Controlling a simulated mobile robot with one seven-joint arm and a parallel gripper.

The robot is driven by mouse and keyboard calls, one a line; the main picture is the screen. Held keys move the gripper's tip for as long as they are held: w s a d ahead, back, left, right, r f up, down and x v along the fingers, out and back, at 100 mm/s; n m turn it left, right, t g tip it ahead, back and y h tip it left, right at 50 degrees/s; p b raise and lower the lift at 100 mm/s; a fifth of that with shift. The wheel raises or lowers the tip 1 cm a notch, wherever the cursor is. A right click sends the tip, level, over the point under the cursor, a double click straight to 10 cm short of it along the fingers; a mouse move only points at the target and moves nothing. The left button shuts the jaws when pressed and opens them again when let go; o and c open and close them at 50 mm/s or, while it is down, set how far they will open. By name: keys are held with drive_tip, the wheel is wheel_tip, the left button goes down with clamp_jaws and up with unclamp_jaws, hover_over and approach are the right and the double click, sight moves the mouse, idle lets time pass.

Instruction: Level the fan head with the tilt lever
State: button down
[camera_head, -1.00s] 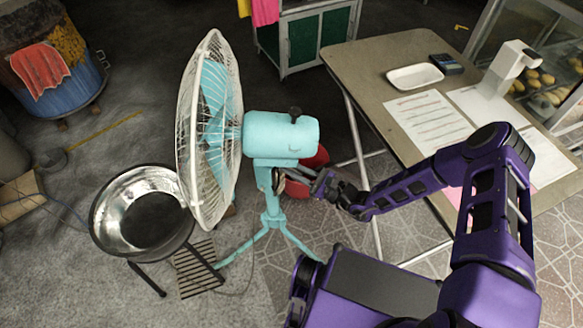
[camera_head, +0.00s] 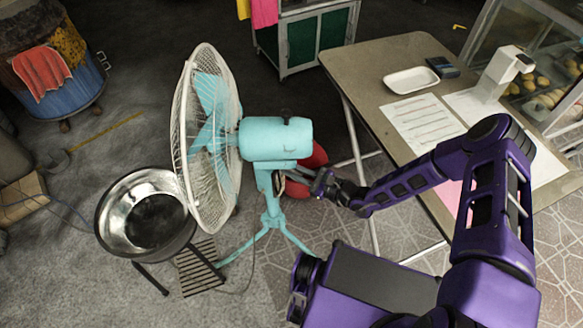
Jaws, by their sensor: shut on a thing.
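The turquoise fan stands on splayed legs left of centre, with its round white grille (camera_head: 208,140) facing left. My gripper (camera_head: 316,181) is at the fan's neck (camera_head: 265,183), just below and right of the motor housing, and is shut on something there. The tilt lever is too small and too covered by the fingers to make out clearly; the gripper is where it would sit.
A metal bowl on a black stand (camera_head: 148,215) is close below the grille. A table (camera_head: 385,60) with a white tray (camera_head: 411,80) and papers stands to the right. A red round object (camera_head: 310,165) is behind the fan's neck.

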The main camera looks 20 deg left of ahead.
drive_tip(key=c, duration=0.8)
unclamp_jaws()
drive_tip(key=shift+c, duration=0.2)
drive_tip(key=shift+d, duration=0.15)
drive_tip(key=v, duration=1.7)
drive_tip(key=shift+d+r, duration=0.1)
